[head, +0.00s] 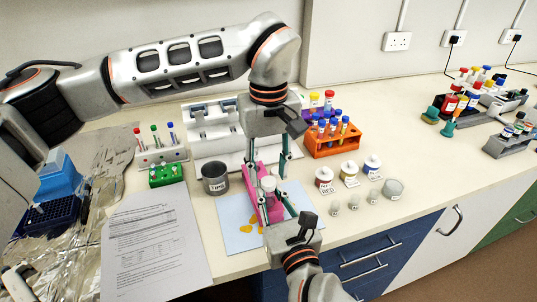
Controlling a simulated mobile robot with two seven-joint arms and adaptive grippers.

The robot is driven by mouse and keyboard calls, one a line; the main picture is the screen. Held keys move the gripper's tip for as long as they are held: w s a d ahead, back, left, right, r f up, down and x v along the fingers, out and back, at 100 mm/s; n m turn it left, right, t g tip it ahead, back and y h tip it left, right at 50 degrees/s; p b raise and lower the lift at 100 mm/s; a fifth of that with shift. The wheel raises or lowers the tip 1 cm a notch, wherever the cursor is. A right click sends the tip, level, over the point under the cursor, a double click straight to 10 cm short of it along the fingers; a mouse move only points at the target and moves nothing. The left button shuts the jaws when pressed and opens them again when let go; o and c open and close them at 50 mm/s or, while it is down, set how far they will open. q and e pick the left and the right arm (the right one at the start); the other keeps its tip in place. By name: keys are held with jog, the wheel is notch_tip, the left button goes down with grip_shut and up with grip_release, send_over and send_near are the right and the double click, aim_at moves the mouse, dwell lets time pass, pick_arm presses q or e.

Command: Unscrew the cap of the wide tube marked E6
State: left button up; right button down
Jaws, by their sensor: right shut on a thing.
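A tube with a white cap (268,184) stands upright at the pink rack (249,179); its marking is too small to read. My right gripper (268,203) reaches in from the front. It is shut on the tube below the cap, though the contact is partly hidden. My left gripper (267,168) points down from above, its fingers apart, over the cap. It looks open and empty, with a small gap above the cap.
A blue mat (235,225) with yellow pieces lies under the rack. A grey tips cup (215,178) stands left, an orange tube rack (332,145) behind right. Labelled jars (349,173) and small cups stand right. A printed sheet (155,240) lies front left.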

pick_arm(q)
jog(key=shift+f, duration=0.85)
